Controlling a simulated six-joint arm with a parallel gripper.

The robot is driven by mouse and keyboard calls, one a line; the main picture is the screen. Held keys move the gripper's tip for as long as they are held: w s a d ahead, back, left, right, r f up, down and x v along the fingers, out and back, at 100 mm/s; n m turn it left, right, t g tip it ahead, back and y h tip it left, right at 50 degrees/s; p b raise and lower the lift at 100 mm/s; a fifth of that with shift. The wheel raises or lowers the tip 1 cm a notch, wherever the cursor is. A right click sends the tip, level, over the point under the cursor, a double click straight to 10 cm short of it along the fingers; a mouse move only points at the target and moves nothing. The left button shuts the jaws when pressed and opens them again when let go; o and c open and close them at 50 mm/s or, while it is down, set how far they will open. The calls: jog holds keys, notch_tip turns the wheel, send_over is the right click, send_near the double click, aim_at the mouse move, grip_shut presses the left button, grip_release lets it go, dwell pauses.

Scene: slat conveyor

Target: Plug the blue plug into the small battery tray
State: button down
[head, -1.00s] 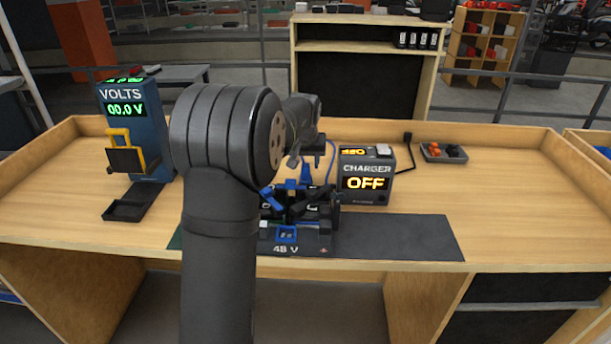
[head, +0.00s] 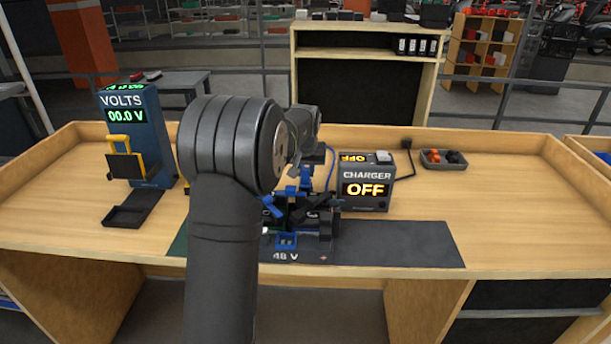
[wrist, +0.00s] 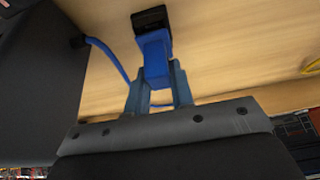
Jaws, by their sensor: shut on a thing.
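The blue plug (wrist: 155,58) with a black end (wrist: 151,18) is between the fingers of my gripper (wrist: 157,88) in the wrist view. My gripper is shut on it, and the black end points away from the gripper. A blue cable (wrist: 109,57) runs beside it in the wrist view. In the head view a black battery assembly with blue parts (head: 286,240) stands on the dark mat, behind the "48 V" label. My arm hides its left part, and I cannot make out the small tray's socket. The plug cannot be told apart there.
The charger (head: 366,190) reads OFF and stands right of the batteries. A volt meter (head: 145,140) reads 00.0 V at the left. A small bin (head: 443,160) holds orange and dark pieces.

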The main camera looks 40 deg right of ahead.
aim_at(306, 169)
notch_tip(306, 169, up, 10)
jog(key=shift+r, duration=0.15)
jog(key=shift+r, duration=0.15)
jog(key=shift+r, duration=1.1)
jog(key=shift+r, duration=0.4)
jog(key=n+y, duration=0.2)
jog(key=n, duration=0.4)
jog(key=n+y, duration=0.2)
jog(key=n, duration=0.4)
jog(key=n+y, duration=0.2)
jog(key=n, duration=0.4)
